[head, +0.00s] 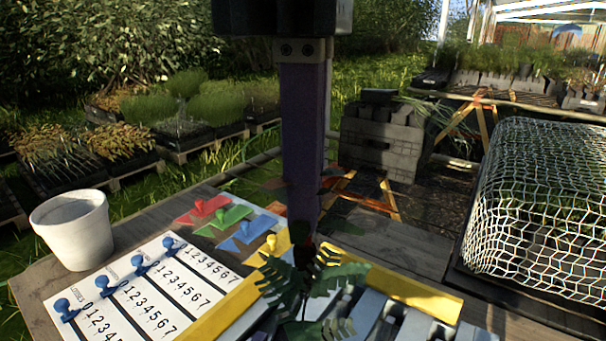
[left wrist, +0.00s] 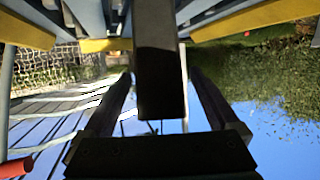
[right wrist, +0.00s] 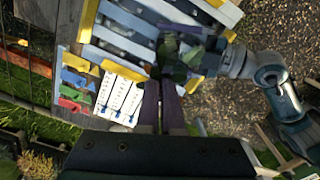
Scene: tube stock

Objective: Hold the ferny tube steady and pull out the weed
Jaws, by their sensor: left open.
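The fern's green fronds (head: 315,285) show at the bottom middle of the head view; its tube is hidden there. In the left wrist view a dark upright tube (left wrist: 158,75) comes down between the fingers of my open left gripper (left wrist: 160,85), with a gap on both sides. My right gripper (head: 303,235) points down just above the fern. In the right wrist view its purple fingers are close together, at the plants. The weed's dark reddish leaves (head: 334,181) spread beside the right fingertips, which look shut on it; the exact grip is partly hidden.
A rack with yellow end rails (head: 400,288) surrounds the fern. A number board (head: 140,300) with blue pegs, coloured tags (head: 225,219) and a white pot (head: 75,230) stand to the left. A wire-mesh cover (head: 535,210) stands at right, a grey crate stack (head: 382,140) behind.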

